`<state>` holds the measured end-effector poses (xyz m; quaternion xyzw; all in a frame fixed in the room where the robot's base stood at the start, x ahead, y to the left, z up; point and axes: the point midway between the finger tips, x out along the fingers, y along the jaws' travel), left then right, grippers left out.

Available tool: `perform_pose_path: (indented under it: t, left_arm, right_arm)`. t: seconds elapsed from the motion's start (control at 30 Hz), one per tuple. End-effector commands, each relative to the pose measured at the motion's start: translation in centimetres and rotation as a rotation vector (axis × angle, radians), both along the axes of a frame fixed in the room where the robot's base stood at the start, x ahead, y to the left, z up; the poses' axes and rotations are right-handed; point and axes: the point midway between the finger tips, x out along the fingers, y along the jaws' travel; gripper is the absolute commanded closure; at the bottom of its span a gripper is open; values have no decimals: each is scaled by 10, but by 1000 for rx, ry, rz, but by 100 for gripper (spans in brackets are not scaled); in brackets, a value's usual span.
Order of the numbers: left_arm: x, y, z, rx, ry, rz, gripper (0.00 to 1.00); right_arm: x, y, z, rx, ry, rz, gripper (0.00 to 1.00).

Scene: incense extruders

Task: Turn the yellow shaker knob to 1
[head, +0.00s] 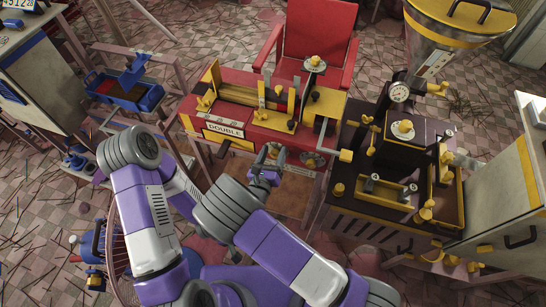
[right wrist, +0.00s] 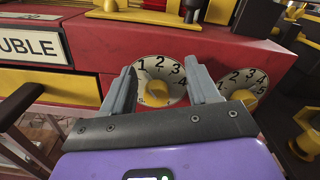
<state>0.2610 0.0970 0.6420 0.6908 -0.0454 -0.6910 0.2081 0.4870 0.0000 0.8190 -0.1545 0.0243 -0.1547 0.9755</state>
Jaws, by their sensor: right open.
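A round white dial (right wrist: 146,72) with a yellow knob (right wrist: 157,93) is on the red front of the machine in the right wrist view. Numbers 1 to 4 show around its top. Which number the knob points to cannot be told. My right gripper (right wrist: 161,78) is open, with one finger on each side of this knob; contact is not clear. In the head view, my right gripper (head: 270,157) is in front of the red machine (head: 262,122), partly covering this dial. My left arm shows at the left, but its gripper is not in view.
A second numbered dial (right wrist: 234,76) with a yellow knob is close to the right finger. A yellow crank handle (head: 345,156) juts out at the right. A dark machine (head: 375,185) stands further right.

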Motion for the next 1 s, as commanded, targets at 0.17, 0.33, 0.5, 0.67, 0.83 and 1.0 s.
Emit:
perform_pose_path:
  t: [0.17, 0.33, 0.5, 0.67, 0.83, 1.0]
  left_arm:
    - [0, 0, 15, 0, 0, 0, 40]
    - [0, 0, 20, 0, 0, 0, 40]
    - [0, 0, 21, 0, 0, 0, 40]
    - [0, 0, 21, 0, 0, 0, 40]
    - [0, 0, 21, 0, 0, 0, 40]
    - [0, 0, 21, 0, 0, 0, 40]
  right_arm:
    - [0, 0, 39, 2, 1, 1, 40]
    - [0, 0, 60, 1, 0, 1, 40]
    - [0, 0, 65, -2, 2, 1, 40]
    - [0, 0, 64, -2, 2, 1, 40]
    - [0, 0, 64, -1, 2, 1, 40]
    - [0, 0, 64, 3, 6, -1, 40]
